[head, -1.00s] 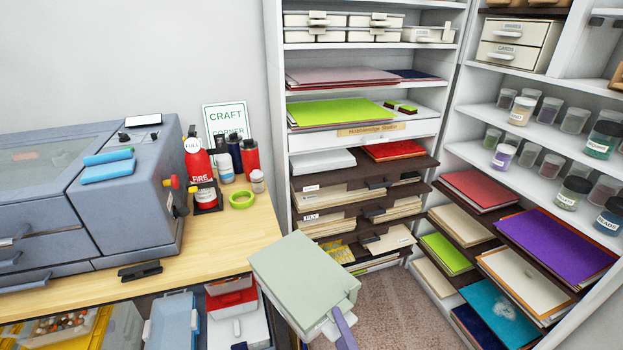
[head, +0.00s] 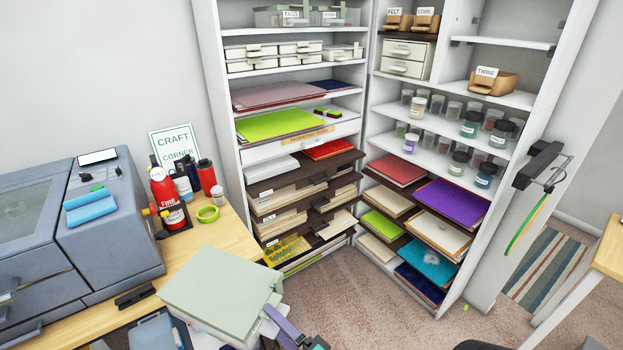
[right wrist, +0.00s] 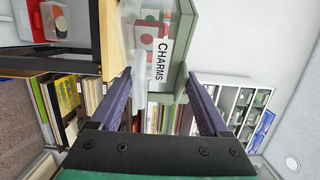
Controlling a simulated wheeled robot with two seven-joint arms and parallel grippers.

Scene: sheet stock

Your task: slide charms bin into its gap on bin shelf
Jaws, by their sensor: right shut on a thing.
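The charms bin, a box with a pale green lid (head: 215,285), is at the bottom centre of the head view, in front of the wooden counter. In the right wrist view its front carries a CHARMS label (right wrist: 160,58). My right gripper (head: 272,312), with purple fingers, is shut on the bin's front end. In the right wrist view the gripper (right wrist: 160,80) has one finger on each side of it. The bin shelf (head: 352,27), at the top of the white shelving, holds labelled clear bins, one marked TAGS (head: 291,17). My left gripper is not in view.
A grey-blue machine (head: 110,225) and bottles stand on the wooden counter (head: 225,240) at left. Shelving with paper stacks, jars and a TWINE bin (head: 492,82) fills the centre and right. Carpeted floor (head: 360,305) is open in front.

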